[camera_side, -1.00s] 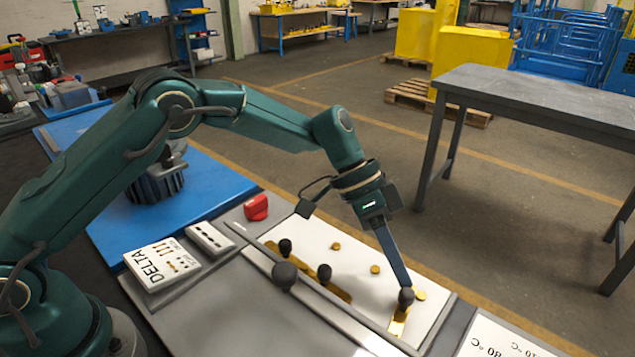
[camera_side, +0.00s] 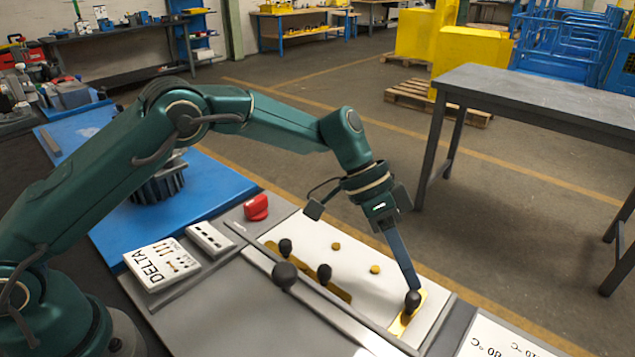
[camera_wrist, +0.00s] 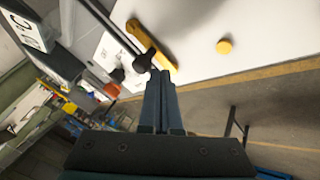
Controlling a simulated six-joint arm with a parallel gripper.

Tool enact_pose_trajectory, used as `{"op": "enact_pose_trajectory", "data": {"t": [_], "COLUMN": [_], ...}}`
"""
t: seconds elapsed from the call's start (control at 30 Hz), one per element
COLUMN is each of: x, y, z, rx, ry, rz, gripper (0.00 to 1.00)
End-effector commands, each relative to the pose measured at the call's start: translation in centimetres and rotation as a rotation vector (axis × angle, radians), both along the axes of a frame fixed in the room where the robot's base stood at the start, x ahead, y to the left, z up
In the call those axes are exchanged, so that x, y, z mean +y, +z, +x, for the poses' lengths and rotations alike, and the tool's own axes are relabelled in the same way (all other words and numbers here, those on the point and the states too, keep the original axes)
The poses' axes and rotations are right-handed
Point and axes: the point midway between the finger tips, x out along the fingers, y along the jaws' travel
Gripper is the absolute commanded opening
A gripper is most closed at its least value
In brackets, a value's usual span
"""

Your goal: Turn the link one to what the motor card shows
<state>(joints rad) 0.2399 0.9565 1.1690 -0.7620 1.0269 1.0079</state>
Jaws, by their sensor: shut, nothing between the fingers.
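My gripper (camera_side: 409,285) is shut with nothing between its fingers. Its tips are at a black knob (camera_side: 412,300) on a brass link (camera_side: 400,326) at the right end of the white panel (camera_side: 345,255); whether they touch it I cannot tell. In the wrist view the shut fingers (camera_wrist: 165,85) point toward a black knob on a brass link (camera_wrist: 150,44). Two more black knobs, left (camera_side: 285,248) and middle (camera_side: 324,272), stand on brass links further left. A white card (camera_side: 163,266) reading DELTA, with small symbols, lies left of the panel.
Two brass studs (camera_side: 336,246) show bare on the panel. A dark rail with a dark ball knob (camera_side: 285,275) crosses its front. A red part (camera_side: 256,207) and a white block (camera_side: 210,238) sit to the left. A temperature sheet (camera_side: 500,340) lies right.

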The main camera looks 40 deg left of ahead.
Motion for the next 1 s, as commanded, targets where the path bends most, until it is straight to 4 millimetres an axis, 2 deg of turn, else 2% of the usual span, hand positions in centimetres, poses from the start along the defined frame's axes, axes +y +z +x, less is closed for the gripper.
{"op": "enact_pose_trajectory", "data": {"t": [0.53,0.93,1.0], "x": [1.0,3.9,4.1], "y": [0.2,4.0,5.2], "z": [-1.3,-0.9,-0.7], "rx": [0.000,-0.008,-0.032], "ry": [0.000,0.006,0.008], "rz": [0.000,0.000,-0.004], "gripper": [0.00,0.00,0.00]}}
